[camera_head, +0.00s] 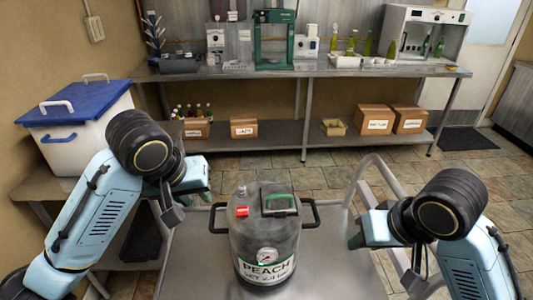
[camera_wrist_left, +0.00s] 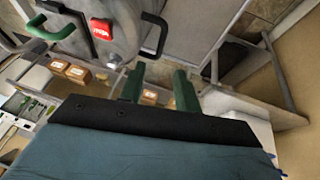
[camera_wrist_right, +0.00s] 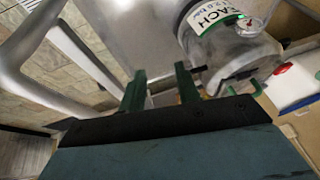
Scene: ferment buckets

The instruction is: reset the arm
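My left gripper (camera_wrist_left: 160,90) shows two green fingers apart with nothing between them in the left wrist view. In the head view its arm comes in from the left and the gripper is left of the bucket, its fingertips partly hidden. My right gripper (camera_wrist_right: 160,90) also has its green fingers apart and empty, to the right of the bucket. A grey metal bucket labelled PEACH (camera_head: 265,235) stands upright on a metal cart (camera_head: 345,270) between the arms. It has black side handles, a gauge, a red tag and a green lid handle. Neither gripper touches it.
A white bin with a blue lid (camera_head: 75,102) stands on a side table at left. A long steel bench (camera_head: 300,68) with equipment and bottles runs along the back wall, with cardboard boxes (camera_head: 374,118) on its lower shelf. The cart's rail (camera_head: 380,175) curves up at right.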

